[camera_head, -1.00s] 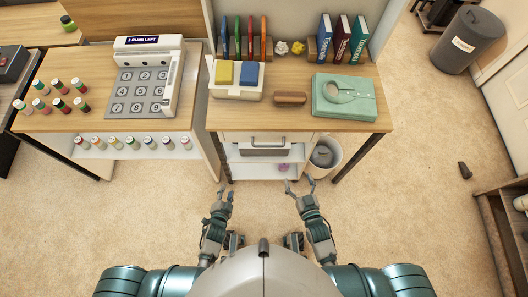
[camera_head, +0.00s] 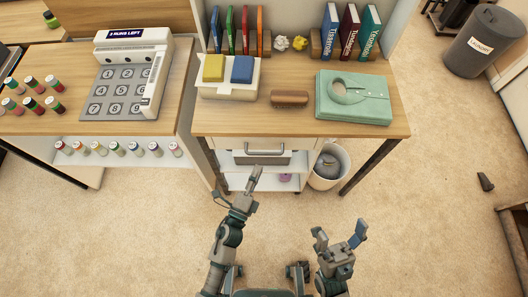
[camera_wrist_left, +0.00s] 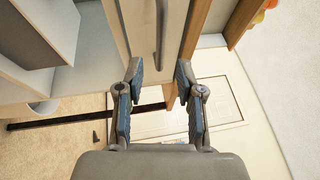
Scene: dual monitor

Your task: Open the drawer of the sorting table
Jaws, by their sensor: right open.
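The sorting table (camera_head: 225,122) has a pale drawer (camera_head: 222,143) under the front edge of its wooden top. The drawer looks shut. Its grey bar handle (camera_head: 265,152) runs across the front; the handle also shows in the left wrist view (camera_wrist_left: 160,35). My left gripper (camera_head: 237,184) is open and empty, in front of the drawer, just below and left of the handle. In the left wrist view my left gripper (camera_wrist_left: 159,72) has its fingers apart, with the handle lined up between them. Contact cannot be told. My right gripper (camera_head: 341,238) is open and empty, lower right over the floor.
A white bin (camera_head: 328,172) stands under the right side. A number-pad table (camera_head: 60,120) is at left. The floor in front is clear.

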